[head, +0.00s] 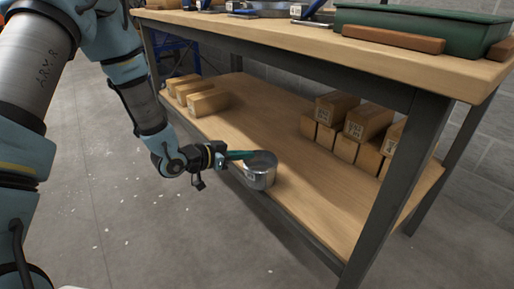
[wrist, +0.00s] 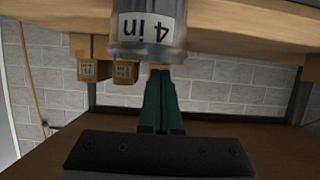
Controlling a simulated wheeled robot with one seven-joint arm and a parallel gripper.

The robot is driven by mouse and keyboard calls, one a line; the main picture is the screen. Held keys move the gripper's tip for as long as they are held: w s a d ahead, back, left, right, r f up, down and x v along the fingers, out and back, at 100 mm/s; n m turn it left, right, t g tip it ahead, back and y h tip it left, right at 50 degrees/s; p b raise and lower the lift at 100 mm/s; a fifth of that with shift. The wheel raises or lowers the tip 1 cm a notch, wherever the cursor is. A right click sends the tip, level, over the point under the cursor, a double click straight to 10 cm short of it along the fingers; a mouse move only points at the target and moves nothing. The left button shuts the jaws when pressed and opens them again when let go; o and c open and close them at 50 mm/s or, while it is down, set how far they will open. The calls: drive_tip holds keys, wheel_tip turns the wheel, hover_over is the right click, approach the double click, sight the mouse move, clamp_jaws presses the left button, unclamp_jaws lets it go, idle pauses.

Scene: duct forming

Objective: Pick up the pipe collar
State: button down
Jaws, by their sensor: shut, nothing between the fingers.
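The pipe collar (head: 261,178) is a short silver metal cylinder standing upright on the lower wooden shelf, close to its front edge. In the wrist view, which is upside down, the collar (wrist: 147,45) shows a white label reading "4 in". My gripper (head: 249,154) reaches in from the left, with its teal fingers at the collar's upper left rim. In the wrist view the fingers (wrist: 165,75) lie side by side, shut and empty, with their tips close to the collar. I cannot tell whether they touch it.
The lower shelf (head: 235,125) holds several cardboard boxes at the back left (head: 207,101) and right (head: 368,120). The workbench top (head: 290,38) overhangs it, carrying a green tray (head: 415,27). A dark table leg (head: 392,195) stands to the right. The shelf around the collar is clear.

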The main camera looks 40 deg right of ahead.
drive_tip(key=w+a+f+t+y, duration=0.3)
drive_tip(key=w+a+t+y, duration=0.1)
drive_tip(key=w+a+y, duration=0.35)
drive_tip(key=s+r+n+g+y, duration=0.1)
drive_tip(key=s+r+g+y, duration=0.25)
drive_tip(key=s, duration=0.65)
drive_tip(key=d+f+b, duration=0.3)
drive_tip(key=d+f, duration=0.3)
drive_tip(key=f, duration=0.3)
drive_tip(key=shift+f+h, duration=0.2)
drive_tip(key=shift+h, duration=0.1)
drive_tip(key=shift+t, duration=0.25)
